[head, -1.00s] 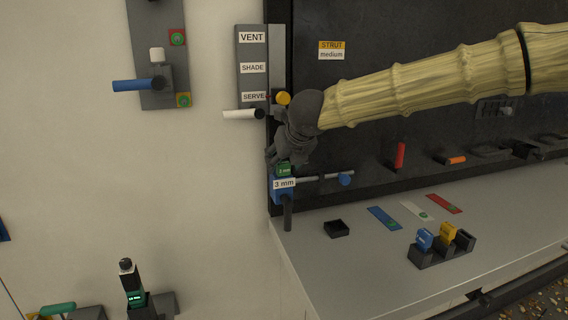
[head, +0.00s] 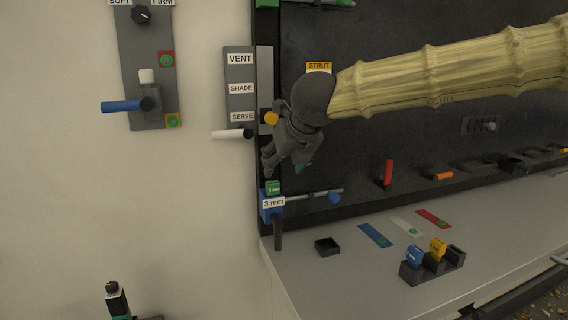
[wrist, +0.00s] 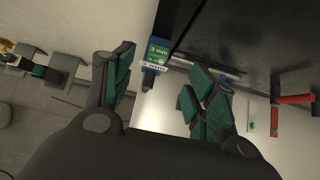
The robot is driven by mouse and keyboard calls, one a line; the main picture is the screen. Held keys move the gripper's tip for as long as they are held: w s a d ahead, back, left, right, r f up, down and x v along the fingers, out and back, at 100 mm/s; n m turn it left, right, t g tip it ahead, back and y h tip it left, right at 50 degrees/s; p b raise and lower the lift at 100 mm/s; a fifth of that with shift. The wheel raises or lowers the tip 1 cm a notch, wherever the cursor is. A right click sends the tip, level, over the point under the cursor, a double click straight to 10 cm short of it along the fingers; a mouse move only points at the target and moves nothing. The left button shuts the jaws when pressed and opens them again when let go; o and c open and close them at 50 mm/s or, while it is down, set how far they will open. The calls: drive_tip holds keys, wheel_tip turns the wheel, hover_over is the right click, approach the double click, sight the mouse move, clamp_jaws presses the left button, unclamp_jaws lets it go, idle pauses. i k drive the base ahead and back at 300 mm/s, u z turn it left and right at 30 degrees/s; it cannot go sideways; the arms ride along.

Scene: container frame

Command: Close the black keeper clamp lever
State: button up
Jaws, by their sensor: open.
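A white handle (head: 231,134) and a yellow knob (head: 271,118) are left of my gripper. A small black tray (head: 327,246) and a holder with blue and yellow pieces (head: 411,273) stand on the grey shelf (head: 350,285).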

sight(278, 222)
drive_tip(key=z, duration=0.05)
drive_tip(key=k, duration=1)
drive_tip(key=u, duration=0.05)
